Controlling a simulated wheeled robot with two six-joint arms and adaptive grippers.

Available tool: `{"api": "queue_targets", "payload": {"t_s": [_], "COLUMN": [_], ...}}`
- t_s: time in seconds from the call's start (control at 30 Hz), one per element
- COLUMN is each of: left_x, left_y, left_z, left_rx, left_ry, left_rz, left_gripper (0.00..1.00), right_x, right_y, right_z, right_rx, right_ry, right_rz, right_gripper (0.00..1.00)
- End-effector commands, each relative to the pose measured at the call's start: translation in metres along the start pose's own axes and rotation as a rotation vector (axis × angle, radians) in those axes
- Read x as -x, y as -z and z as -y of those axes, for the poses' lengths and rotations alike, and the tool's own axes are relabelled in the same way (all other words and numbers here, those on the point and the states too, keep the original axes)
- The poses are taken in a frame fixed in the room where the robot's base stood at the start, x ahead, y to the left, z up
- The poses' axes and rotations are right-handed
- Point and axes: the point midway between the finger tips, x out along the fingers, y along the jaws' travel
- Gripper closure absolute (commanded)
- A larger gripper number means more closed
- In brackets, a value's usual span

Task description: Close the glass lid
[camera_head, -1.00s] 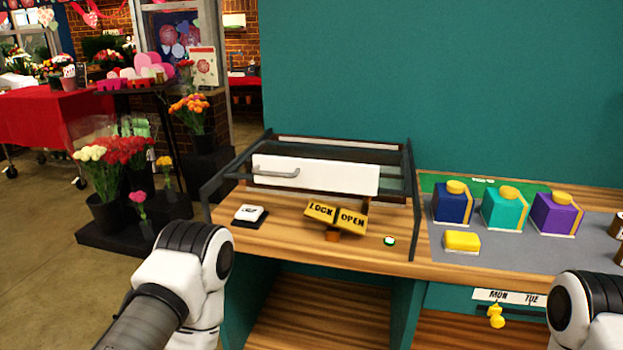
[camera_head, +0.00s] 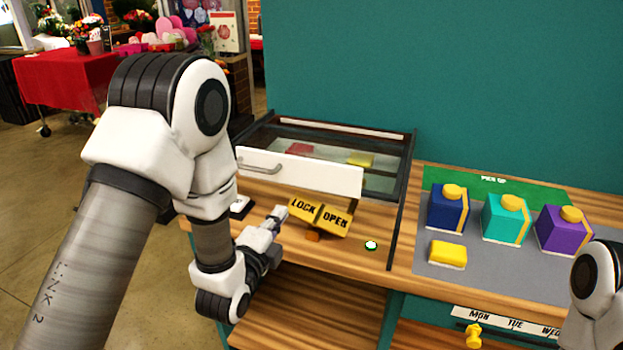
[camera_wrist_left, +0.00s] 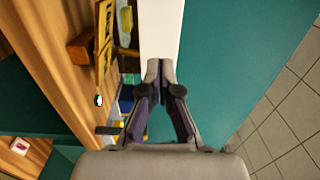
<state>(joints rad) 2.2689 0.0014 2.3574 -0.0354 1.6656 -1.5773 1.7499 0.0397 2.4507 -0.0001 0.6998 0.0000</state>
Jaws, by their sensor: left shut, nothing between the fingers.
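The glass lid (camera_head: 385,147) is a dark-framed pane on the wooden counter. A white front panel (camera_head: 320,176) with a grey bar handle (camera_head: 262,166) runs along its near side. A red and a yellow item show behind this panel. I cannot tell exactly how far the lid is open. My left gripper (camera_head: 281,213) is shut and empty, just left of the yellow LOCK/OPEN sign (camera_head: 320,216) and below the white panel. In the left wrist view its fingertips (camera_wrist_left: 160,68) point at the white panel (camera_wrist_left: 160,28); contact is unclear. My right gripper is out of view.
Blue (camera_head: 448,209), teal (camera_head: 505,219) and purple (camera_head: 563,231) boxes stand on a grey mat at the right, with a yellow block (camera_head: 447,254) in front.

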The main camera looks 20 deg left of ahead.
Motion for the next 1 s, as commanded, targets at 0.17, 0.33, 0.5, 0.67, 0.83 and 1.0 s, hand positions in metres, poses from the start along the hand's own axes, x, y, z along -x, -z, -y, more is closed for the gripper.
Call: {"api": "queue_targets", "payload": {"t_s": [0.17,0.33,0.5,0.67,0.83,1.0], "left_x": [-0.023,-0.06,-0.097,-0.124,-0.136,-0.137], "left_y": [0.0,0.0,0.0,0.0,0.0,0.0], "left_z": [0.001,0.0,0.0,-0.001,-0.004,-0.005], "left_rx": [0.001,0.002,0.002,0.002,0.002,0.003], "left_ry": [-0.001,-0.003,-0.004,-0.005,-0.006,-0.006], "left_rz": [-0.001,-0.001,0.0,0.0,0.0,0.0], "left_gripper": [1.0,1.0,1.0,1.0,1.0,1.0], "right_x": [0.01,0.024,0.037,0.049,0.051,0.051], "right_y": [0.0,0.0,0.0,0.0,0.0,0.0], "right_z": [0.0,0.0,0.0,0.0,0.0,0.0], "right_rx": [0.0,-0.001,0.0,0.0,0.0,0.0], "right_ry": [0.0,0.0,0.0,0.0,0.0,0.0], "right_rz": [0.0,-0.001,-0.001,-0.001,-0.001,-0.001], "right_gripper": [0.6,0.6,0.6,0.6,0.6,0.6]}}
